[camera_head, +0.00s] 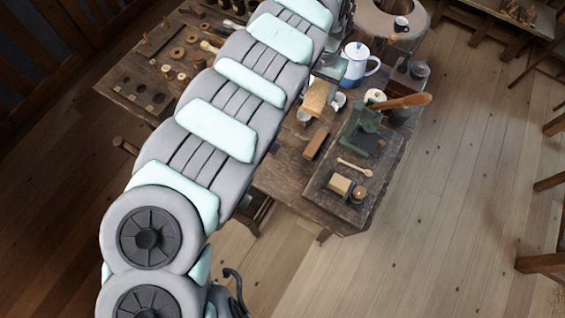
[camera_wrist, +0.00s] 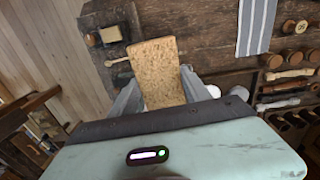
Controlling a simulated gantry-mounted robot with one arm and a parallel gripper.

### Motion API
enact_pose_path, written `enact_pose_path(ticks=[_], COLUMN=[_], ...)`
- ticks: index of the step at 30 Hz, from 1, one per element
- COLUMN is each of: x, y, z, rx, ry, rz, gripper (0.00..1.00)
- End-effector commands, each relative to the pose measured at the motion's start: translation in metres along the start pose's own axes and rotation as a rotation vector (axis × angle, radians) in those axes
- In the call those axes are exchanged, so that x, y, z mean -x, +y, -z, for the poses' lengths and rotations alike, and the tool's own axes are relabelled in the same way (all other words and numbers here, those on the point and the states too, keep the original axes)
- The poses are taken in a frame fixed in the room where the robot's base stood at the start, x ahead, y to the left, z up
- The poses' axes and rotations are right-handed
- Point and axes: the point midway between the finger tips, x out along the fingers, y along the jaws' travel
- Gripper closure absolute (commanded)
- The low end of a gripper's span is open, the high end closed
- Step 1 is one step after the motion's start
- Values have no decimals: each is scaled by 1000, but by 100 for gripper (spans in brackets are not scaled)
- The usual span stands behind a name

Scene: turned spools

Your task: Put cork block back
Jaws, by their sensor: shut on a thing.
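The cork block (camera_wrist: 155,72) is a tan, speckled rectangular block that stands out between the two fingers of my gripper (camera_wrist: 158,88) in the wrist view. The gripper is shut on it. In the head view the cork block (camera_head: 316,97) shows beside the end of my arm, over the wooden workbench (camera_head: 283,180), near the blue and white pot. My gripper is mostly hidden behind the arm in the head view. I cannot tell how high above the bench the block is.
A blue and white enamel pot (camera_head: 357,64) and white cups (camera_head: 338,101) stand close by. A green vise-like tool (camera_head: 366,125) with a wooden handle, a brown block (camera_head: 316,143), a wooden spoon (camera_head: 354,168) and a pale block (camera_head: 339,186) are on the bench. Turned spools (camera_head: 178,53) lie at left.

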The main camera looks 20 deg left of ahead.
Motion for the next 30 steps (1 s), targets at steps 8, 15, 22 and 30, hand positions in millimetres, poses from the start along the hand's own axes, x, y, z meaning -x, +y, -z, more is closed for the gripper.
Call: enact_pose_path(ticks=[8,15,22,30], x=[-128,-161,-208,-268], y=[-68,-86,-85,-86], z=[-52,-69,-70,-69], rx=[-26,-35,-36,-36], ry=[-5,-6,-7,-3], rz=[15,23,17,17], gripper=[82,82,82,82])
